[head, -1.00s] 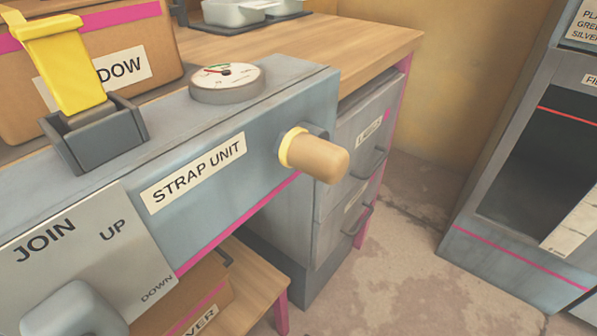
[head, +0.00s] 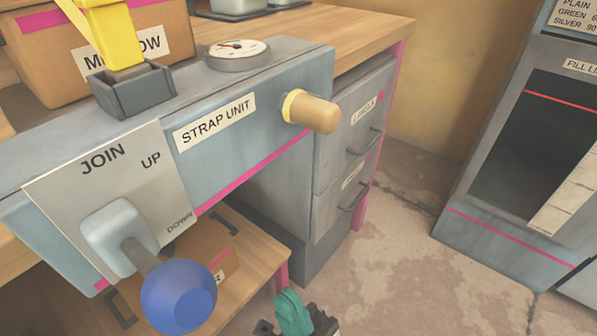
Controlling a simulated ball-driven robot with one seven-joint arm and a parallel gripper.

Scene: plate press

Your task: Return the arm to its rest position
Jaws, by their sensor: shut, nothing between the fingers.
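My gripper (head: 291,312) shows only in part at the bottom edge of the head view, as dark blocks with a teal piece. It is shut and empty, low in front of the bench and apart from the strap unit (head: 262,140). The rest of my arm is out of view. A lever with a blue ball knob (head: 178,296) sticks out from the JOIN plate (head: 70,180), with the knob low, below the DOWN mark.
A tan knob with a yellow collar (head: 312,111) juts from the strap unit's right end. A yellow handle (head: 118,40) and a gauge (head: 237,53) sit on top. Grey drawers (head: 345,140) stand behind. A grey bin (head: 520,150) stands right; floor between is clear.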

